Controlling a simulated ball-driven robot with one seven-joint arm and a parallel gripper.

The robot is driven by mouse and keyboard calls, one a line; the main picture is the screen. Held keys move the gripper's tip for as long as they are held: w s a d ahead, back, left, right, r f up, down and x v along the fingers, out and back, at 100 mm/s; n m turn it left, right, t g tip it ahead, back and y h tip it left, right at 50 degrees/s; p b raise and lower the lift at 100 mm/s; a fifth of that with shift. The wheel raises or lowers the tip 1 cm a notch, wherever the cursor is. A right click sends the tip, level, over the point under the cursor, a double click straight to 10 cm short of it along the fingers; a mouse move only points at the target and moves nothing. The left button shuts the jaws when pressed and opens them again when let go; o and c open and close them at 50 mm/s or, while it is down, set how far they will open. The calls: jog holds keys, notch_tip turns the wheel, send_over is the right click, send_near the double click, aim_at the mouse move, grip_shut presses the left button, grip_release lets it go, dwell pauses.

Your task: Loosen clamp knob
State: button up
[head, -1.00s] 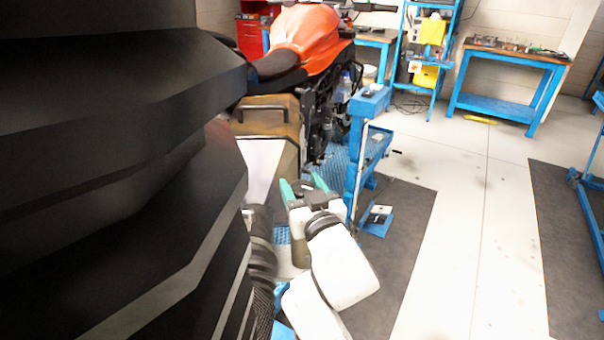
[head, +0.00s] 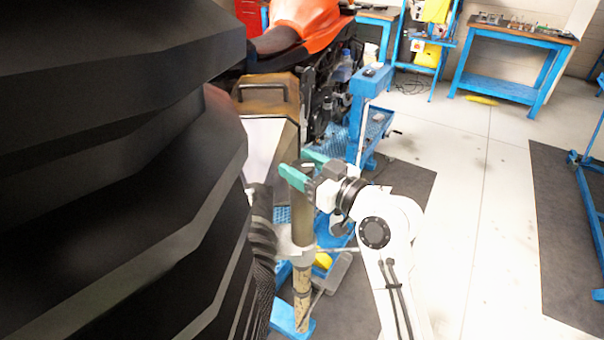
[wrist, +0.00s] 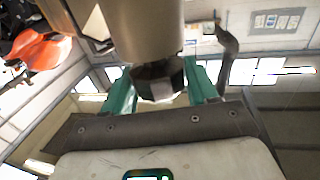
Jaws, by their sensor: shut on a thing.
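The clamp knob (wrist: 160,82) is a dark, faceted piece between the two green fingers of my gripper (wrist: 161,90) in the wrist view. It sits against a wide tan cylinder (wrist: 130,25). In the head view my gripper (head: 306,168) is at the upper part of an upright brown post (head: 302,218), coming from the right. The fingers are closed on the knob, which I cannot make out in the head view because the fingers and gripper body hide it. A lower, marked section of the post (head: 302,295) stands on a blue foot.
A motorcycle with an orange tank (head: 305,12) and a tan side case (head: 265,98) stands behind the post. A blue stand (head: 358,110) is close behind my gripper. A blue workbench (head: 510,60) is at the back right.

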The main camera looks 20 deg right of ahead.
jog(key=n+g+y+b, duration=0.1)
jog(key=y+b, duration=0.1)
jog(key=b, duration=0.1)
jog(key=f+n+g+y+b, duration=0.1)
jog(key=n+y+b, duration=0.1)
jog(key=b, duration=0.1)
jog(key=shift+d+g+b, duration=0.15)
jog(key=shift+g+b, duration=0.15)
jog(key=shift+g, duration=0.1)
jog(key=n+g+y+b, duration=0.1)
jog(key=g+b, duration=0.1)
jog(key=n+g+y+b, duration=0.1)
jog(key=n+y+b, duration=0.1)
jog(key=shift+r+g, duration=0.2)
jog(key=shift+g, duration=0.2)
jog(key=shift+r+n+g+y+b, duration=0.1)
jog(key=shift+n+g+y+b, duration=1)
jog(key=shift+n+g+b, duration=0.5)
jog(key=shift+g, duration=0.4)
jog(key=o, duration=0.9)
jog(key=shift+a+r, duration=0.1)
jog(key=shift+a, duration=0.1)
jog(key=shift+o, duration=0.2)
jog(key=b+v, duration=0.1)
jog(key=v, duration=1)
